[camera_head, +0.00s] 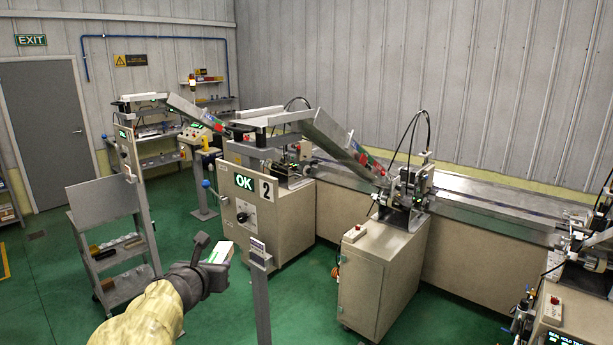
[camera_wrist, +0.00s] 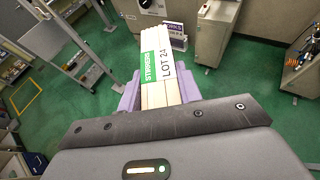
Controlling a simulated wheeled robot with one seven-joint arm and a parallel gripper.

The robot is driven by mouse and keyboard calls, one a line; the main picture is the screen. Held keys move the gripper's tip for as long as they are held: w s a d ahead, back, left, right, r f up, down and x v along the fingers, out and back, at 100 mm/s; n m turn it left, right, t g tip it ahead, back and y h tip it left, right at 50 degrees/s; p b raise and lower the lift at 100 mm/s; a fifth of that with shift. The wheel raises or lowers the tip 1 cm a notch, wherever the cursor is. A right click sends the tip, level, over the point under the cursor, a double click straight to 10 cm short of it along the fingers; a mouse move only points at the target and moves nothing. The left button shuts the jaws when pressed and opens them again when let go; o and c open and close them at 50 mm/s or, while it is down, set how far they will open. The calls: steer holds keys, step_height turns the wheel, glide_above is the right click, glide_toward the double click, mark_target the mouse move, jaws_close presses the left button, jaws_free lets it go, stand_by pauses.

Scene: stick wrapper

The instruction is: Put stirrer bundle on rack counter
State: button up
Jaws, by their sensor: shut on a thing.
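My gripper (camera_head: 212,262) is raised over the green floor in the lower middle of the head view, shut on the stirrer bundle. The bundle (camera_head: 222,251) is pale with a green band. In the wrist view the bundle (camera_wrist: 153,98) points away from me, with a green "STIRRERS" label and "LOT 24" in black. The purple-grey fingers (camera_wrist: 160,95) sit on both sides of it. A grey metal rack (camera_head: 101,198) with a flat top panel and lower shelves stands to the left, apart from my gripper. I cannot tell which surface is the rack counter.
A grey post (camera_head: 262,300) with a small sign stands just right of my gripper. A machine cabinet (camera_head: 285,225) marked 2 shows a green OK display behind it. Another cabinet (camera_head: 378,280) stands further right. Green floor is clear between the rack and my gripper.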

steer(key=w+d+f+n+y+b, duration=0.15)
steer(key=d+f, duration=0.25)
steer(key=f, duration=0.7)
steer(key=d+f+b, duration=0.2)
steer(key=d+f, duration=0.2)
steer(key=f, duration=0.6)
steer(key=d+f+n+y+b, duration=0.1)
steer(key=d+f, duration=0.4)
steer(key=f, duration=0.6)
steer(key=s+d+f+m+b, duration=0.1)
steer(key=s+d+f+b, duration=0.1)
steer(key=d, duration=0.9)
steer(key=s+d+f+h+b, duration=0.1)
steer(key=s+d+f+b, duration=0.2)
steer(key=d, duration=0.9)
steer(key=s+f, duration=0.2)
steer(key=s, duration=0.2)
steer(key=shift+f+m, duration=0.15)
steer(key=shift+m, duration=0.2)
steer(key=shift+d+h, duration=0.1)
steer(key=shift+h, duration=0.15)
steer(key=s+f, duration=0.3)
steer(key=f, duration=1.2)
steer(key=shift+s+f, duration=0.3)
